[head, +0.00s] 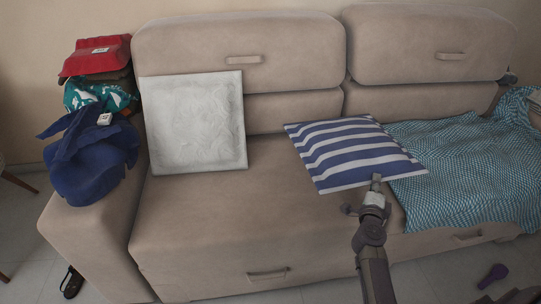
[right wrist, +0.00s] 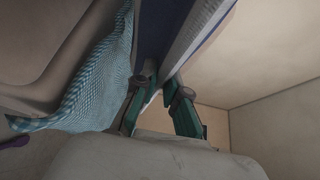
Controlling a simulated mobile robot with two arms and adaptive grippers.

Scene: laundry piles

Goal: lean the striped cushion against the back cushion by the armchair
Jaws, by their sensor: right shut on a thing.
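The blue-and-white striped cushion (head: 345,150) is over the middle of the sofa seat, tilted, its far edge near the seat back. My right gripper (head: 376,182) is shut on its near edge. In the right wrist view the fingers (right wrist: 160,88) pinch the edge of the striped cushion (right wrist: 188,40). Two beige back cushions stand on the sofa, a left one (head: 238,50) and a right one (head: 428,45). No armchair shows clearly. My left gripper is not in view.
A white embossed cushion (head: 195,125) leans at the seat's left. A teal patterned blanket (head: 465,165) covers the right seat. Folded clothes, red (head: 97,55) and blue (head: 95,155), pile on the left armrest. The seat between the two cushions (head: 265,175) is bare.

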